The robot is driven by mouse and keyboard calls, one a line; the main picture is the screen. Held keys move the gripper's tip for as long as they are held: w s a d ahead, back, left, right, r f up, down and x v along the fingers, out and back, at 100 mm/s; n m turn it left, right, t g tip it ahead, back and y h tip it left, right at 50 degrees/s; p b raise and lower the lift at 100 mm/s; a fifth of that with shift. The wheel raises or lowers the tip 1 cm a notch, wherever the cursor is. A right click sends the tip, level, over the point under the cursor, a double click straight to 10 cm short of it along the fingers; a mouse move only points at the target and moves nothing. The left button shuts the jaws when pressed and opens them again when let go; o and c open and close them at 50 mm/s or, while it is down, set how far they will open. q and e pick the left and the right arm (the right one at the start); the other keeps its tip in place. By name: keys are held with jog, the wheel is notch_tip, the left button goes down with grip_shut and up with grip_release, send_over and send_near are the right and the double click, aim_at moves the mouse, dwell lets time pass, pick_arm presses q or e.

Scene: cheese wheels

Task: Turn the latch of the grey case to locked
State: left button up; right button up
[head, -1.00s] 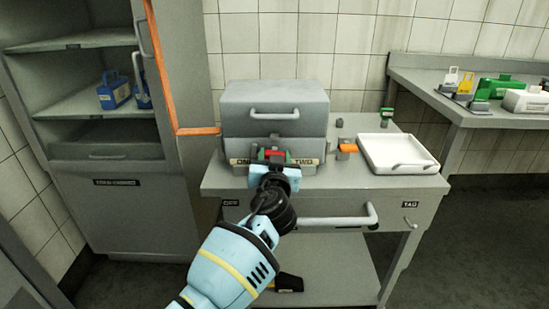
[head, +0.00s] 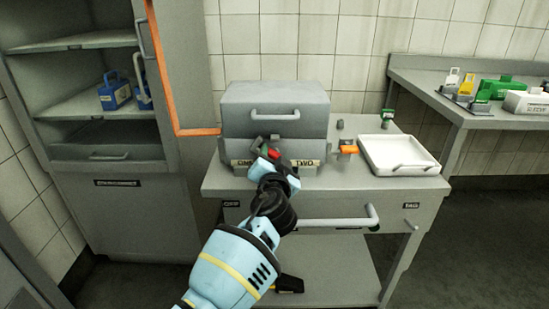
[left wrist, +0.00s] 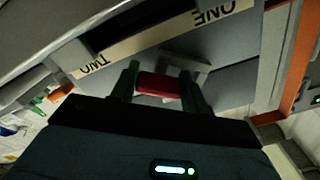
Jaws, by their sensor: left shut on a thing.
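The grey case (head: 275,102) stands shut on the grey cart, with a handle on its upper front. The red latch (head: 274,154) is low on its front, between labels reading ONE and TWO. My left gripper (head: 272,157) reaches the case front and is shut on the latch, now turned at a slant. In the left wrist view, the red latch (left wrist: 158,86) lies between the two dark fingers, and the label strip (left wrist: 150,40) appears upside down. The fingers partly hide the latch, so its exact setting is hard to read. My right gripper is out of view.
On the cart (head: 222,184), right of the case, are an orange-handled piece (head: 348,150), a white tray (head: 372,165) and a small green-topped object (head: 387,114). An open cabinet (head: 125,220) stands left.

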pick_arm(q)
jog(key=o, duration=0.7)
jog(key=s+p, duration=0.2)
jog(key=s, duration=0.6)
jog(key=shift+o, duration=0.3)
jog(key=shift+w, duration=0.1)
